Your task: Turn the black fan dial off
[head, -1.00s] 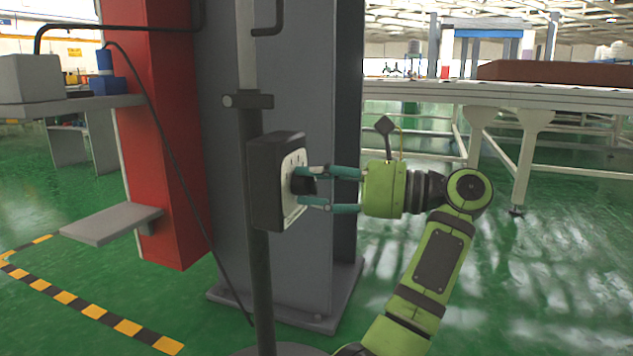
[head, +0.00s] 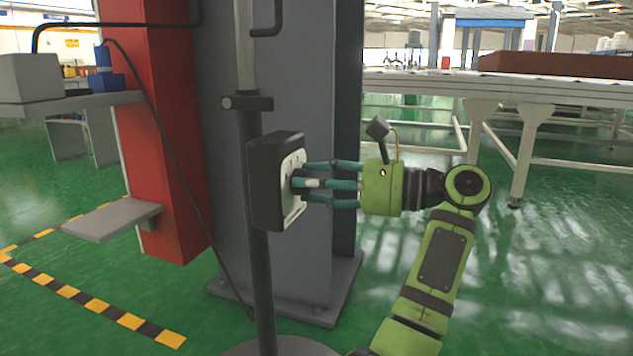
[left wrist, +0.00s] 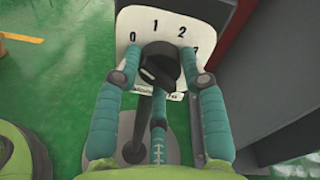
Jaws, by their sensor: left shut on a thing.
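The black fan dial (left wrist: 160,66) sits on a white plate (left wrist: 190,24) marked 0, 1, 2 and a partly covered number in the left wrist view. The plate is on the front of a dark control box (head: 264,185) on a pole. My left gripper (head: 303,183) has its teal fingers shut around the dial; in the left wrist view its fingertips (left wrist: 158,72) press at both sides of it. The dial's pointer end looks tilted toward the right, but I cannot tell its exact setting. In the head view the fingers hide most of the dial. My right gripper is not in view.
The pole (head: 261,270) stands before a grey column (head: 285,100) and a red post (head: 165,140). A black cable hangs left of the pole. A long white conveyor table (head: 500,92) stands at the back right. Green floor is open at right.

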